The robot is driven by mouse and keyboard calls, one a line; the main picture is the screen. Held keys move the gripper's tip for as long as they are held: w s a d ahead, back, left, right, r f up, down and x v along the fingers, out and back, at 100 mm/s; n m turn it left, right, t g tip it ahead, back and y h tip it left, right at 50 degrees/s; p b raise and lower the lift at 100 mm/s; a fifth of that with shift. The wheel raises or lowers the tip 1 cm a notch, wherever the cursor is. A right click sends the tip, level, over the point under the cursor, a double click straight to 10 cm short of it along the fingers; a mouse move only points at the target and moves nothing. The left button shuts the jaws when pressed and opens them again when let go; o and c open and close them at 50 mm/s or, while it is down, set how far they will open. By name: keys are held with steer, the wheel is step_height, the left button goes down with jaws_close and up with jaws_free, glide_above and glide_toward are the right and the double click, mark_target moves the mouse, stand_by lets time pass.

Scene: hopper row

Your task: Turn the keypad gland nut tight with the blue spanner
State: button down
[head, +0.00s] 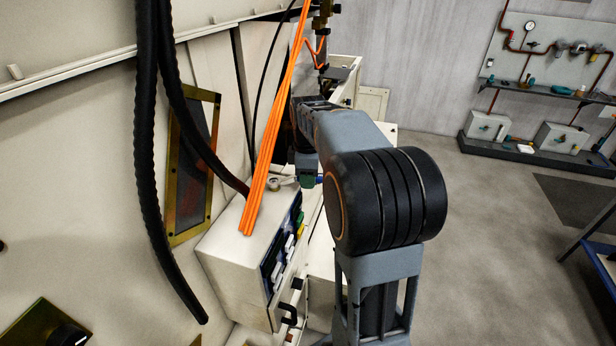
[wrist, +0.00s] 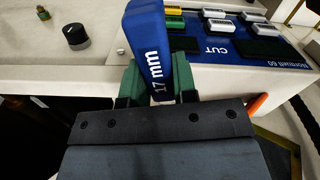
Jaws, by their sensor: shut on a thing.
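My gripper (wrist: 158,92) is shut on the blue spanner (wrist: 148,42), which is marked "17 mm". In the head view my gripper (head: 306,178) is just above and to the right of the top of the cream keypad box (head: 222,228). A small pale metal round piece (head: 273,184), perhaps the gland nut, shows on the box top beside the gripper. I cannot tell whether the spanner is around it or only near it.
The keypad (wrist: 255,48) with coloured keys and "CUT" lies close to the spanner's right. A dark knob (wrist: 75,36) stands to the left. Open floor (head: 490,230) lies to the right.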

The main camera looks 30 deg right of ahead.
steer(key=shift+f, duration=0.1)
stand_by(0.3)
steer(key=shift+s+a+f+m+b, duration=0.1)
steer(key=shift+s+a+m+b, duration=0.1)
steer(key=shift+s+a+m, duration=0.55)
steer(key=shift+s+a+m+b, duration=0.2)
steer(key=shift+s+m, duration=0.1)
steer(key=shift+m, duration=0.75)
steer(key=shift+a, duration=0.1)
steer(key=shift+s+a+f+m, duration=0.1)
steer(key=shift+s+a+m, duration=0.25)
steer(key=shift+a+m, duration=0.35)
steer(key=shift+s+a+m, duration=0.35)
steer(key=shift+a+m, duration=0.05)
steer(key=shift+m, duration=0.6)
